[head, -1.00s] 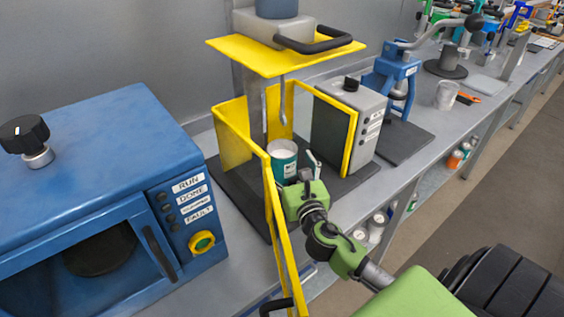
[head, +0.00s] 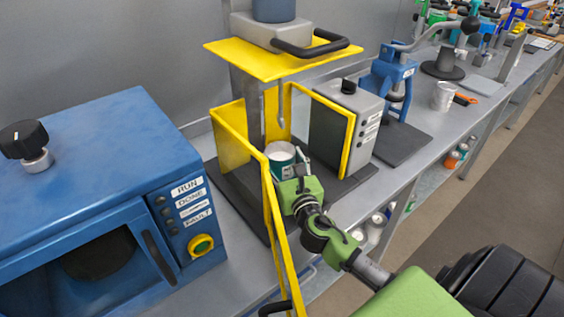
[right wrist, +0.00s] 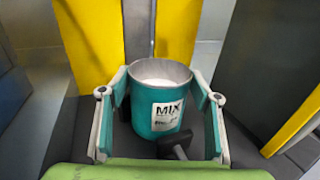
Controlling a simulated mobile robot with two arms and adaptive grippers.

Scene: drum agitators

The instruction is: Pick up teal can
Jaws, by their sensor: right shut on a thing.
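The teal can (head: 280,156) stands upright on the dark base plate of the yellow-guarded machine, with pale contents inside its open top. In the right wrist view the can (right wrist: 160,84) shows a white "MIX" label. My right gripper (head: 291,164) reaches in from the front right and is shut on the can. In the right wrist view its fingers (right wrist: 161,96) lie on both sides of the can. The can appears to be resting on the plate. My left gripper is not in view.
Yellow guard panels (head: 233,137) stand left and right of the can, and a yellow plate (head: 282,55) with a stirrer rod (head: 281,105) hangs above. A blue oven-like machine (head: 100,170) is at left. A grey control box (head: 350,115) stands behind right.

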